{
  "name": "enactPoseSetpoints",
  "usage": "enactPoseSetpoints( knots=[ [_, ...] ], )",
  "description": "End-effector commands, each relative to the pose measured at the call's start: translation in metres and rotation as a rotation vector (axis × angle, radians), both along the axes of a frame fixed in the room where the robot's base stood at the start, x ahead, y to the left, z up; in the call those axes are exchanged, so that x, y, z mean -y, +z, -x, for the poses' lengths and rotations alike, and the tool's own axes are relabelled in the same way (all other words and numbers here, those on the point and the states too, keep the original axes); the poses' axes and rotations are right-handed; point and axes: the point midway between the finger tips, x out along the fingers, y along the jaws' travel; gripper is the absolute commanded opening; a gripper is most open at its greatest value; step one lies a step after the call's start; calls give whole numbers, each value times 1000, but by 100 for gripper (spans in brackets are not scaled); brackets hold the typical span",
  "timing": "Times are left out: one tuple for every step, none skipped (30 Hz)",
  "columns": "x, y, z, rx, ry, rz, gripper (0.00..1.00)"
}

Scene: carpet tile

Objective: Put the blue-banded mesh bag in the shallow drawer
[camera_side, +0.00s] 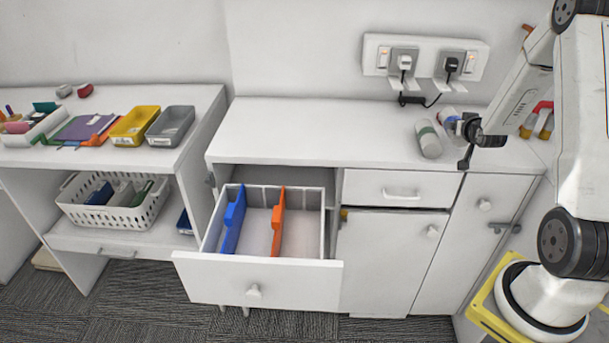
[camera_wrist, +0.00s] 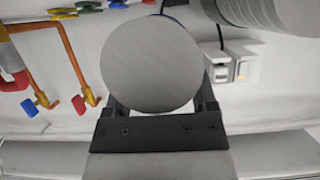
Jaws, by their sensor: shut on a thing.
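The blue-banded mesh bag (camera_side: 449,117) looks like a pale roll with a blue band, at the back right of the white counter. My gripper (camera_side: 466,130) is shut on it. In the wrist view its round grey end (camera_wrist: 152,65) fills the space between my fingers, with a sliver of blue behind its upper edge. Whether it touches the counter I cannot tell. A shallow drawer front (camera_side: 376,188) with a bar handle is closed, under the counter at the right; its inside is hidden.
A similar green-banded roll (camera_side: 429,141) lies just left of my gripper. A deeper drawer (camera_side: 258,277) stands open at the left, with blue (camera_side: 233,220) and orange (camera_side: 278,222) dividers. Sockets with plugs (camera_side: 425,60) are on the wall behind. The counter's left half is clear.

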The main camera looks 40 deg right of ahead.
Motion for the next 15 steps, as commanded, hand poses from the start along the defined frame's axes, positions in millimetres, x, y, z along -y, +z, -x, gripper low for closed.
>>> enactPoseSetpoints(
  knots=[
    [1,-2,-1,0,0,0,15],
    [1,-3,-2,0,0,0,15],
    [2,-5,-3,0,0,0,15],
    [3,-7,-4,0,0,0,15],
    [3,-9,-4,-1,0,-1,15],
    [3,-13,-3,-1,0,-1,15],
    [3,-17,-3,-2,0,-2,15],
    [3,-20,-3,-2,0,-2,15],
    [3,-24,-3,-2,0,-2,15],
    [3,-26,-3,-1,0,-1,15],
    [3,-28,-4,-1,0,-1,15],
    [3,-31,-4,-1,0,-1,15],
    [3,-33,-3,-1,-1,0,15],
    [3,-34,-4,-1,-1,0,15],
    [3,-36,-4,0,-1,0,15]
  ],
)
